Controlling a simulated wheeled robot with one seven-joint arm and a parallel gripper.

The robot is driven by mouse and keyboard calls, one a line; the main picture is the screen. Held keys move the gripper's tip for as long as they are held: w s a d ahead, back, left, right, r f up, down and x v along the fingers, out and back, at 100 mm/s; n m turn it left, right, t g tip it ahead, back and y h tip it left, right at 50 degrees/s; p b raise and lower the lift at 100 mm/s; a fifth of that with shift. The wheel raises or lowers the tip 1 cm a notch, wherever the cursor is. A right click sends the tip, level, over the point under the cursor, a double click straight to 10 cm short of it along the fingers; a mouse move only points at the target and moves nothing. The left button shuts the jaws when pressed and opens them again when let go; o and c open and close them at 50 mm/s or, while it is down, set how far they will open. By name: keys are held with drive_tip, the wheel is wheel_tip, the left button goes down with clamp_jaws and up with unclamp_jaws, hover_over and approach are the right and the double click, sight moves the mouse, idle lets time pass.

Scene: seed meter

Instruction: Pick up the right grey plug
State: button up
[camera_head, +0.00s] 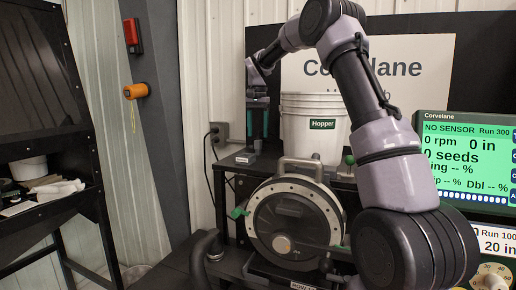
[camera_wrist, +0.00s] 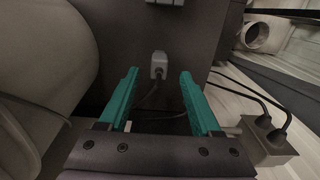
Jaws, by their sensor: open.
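A small light-grey plug (camera_wrist: 158,66) shows in the wrist view against a dark grey surface, with a cable running from its lower end. My gripper (camera_wrist: 158,72) is open, with its teal fingers on either side of the plug in the picture. I see no contact, and cannot tell how deep the plug lies between the fingers. In the head view my gripper (camera_head: 257,137) points down, left of the white bucket, above a small grey block (camera_head: 246,157) on the dark shelf. No second loose plug stands out, so I cannot tell whether this is the right one.
The white Hopper bucket (camera_head: 313,130) stands close beside my gripper. A grey wall outlet box (camera_head: 219,132) with dark cables is to its left; it also shows in the wrist view (camera_wrist: 268,142). The round seed meter (camera_head: 294,222) is below, and a green display (camera_head: 466,158) is at right.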

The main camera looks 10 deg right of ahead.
sight(258, 141)
wheel_tip(258, 141, down, 5)
drive_tip(key=shift+d+r, duration=0.1)
clamp_jaws()
drive_tip(key=shift+r, duration=0.1)
